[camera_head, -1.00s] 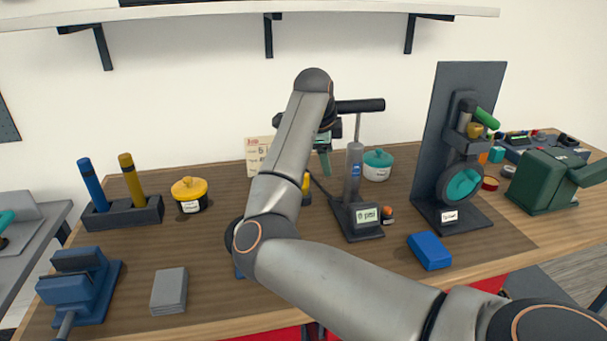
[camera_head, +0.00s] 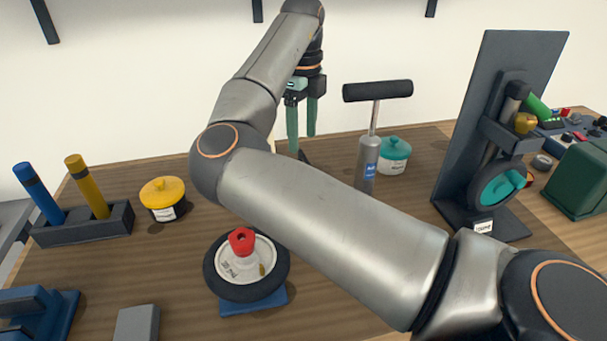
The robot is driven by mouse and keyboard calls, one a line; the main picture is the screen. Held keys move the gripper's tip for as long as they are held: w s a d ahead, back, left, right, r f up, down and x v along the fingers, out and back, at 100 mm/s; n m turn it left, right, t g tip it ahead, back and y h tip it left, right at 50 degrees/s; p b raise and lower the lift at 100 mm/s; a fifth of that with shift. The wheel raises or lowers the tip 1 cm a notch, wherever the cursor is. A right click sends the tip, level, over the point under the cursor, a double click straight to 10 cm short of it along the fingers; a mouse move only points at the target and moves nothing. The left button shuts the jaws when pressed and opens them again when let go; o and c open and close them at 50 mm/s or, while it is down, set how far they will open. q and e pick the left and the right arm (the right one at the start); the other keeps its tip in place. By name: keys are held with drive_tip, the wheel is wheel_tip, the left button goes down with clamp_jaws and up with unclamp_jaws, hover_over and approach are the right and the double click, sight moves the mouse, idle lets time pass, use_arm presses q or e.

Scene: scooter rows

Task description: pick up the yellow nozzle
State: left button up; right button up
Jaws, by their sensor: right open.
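I cannot make out the yellow nozzle for certain. The small upright yellow piece left of the pump is not visible now; my right arm covers that area. My right gripper (camera_head: 302,130) hangs fingers down at the back of the table, left of the pump (camera_head: 367,160). Its two green fingers are apart with nothing seen between them. A gold-yellow knob (camera_head: 525,122) sits on the dark upright stand at the right. My left gripper is not in view.
A wheel (camera_head: 214,277) with a red knob rests on a blue block (camera_head: 254,301). A yellow-lidded pot (camera_head: 163,198), a holder (camera_head: 82,224) with two sticks and a teal-lidded pot (camera_head: 393,154) stand around. The dark stand (camera_head: 486,130) rises at the right.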

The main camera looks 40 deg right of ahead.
wheel_tip(320, 180, down, 6)
drive_tip(key=shift+f+b, duration=0.2)
drive_tip(key=shift+b, duration=0.1)
drive_tip(key=shift+w+d+f, duration=0.1)
drive_tip(key=shift+d+f, duration=0.1)
drive_tip(key=shift+f, duration=1.3)
drive_tip(key=shift+d+f, duration=0.15)
drive_tip(key=shift+f, duration=1.35)
drive_tip(key=shift+c, duration=0.3)
clamp_jaws()
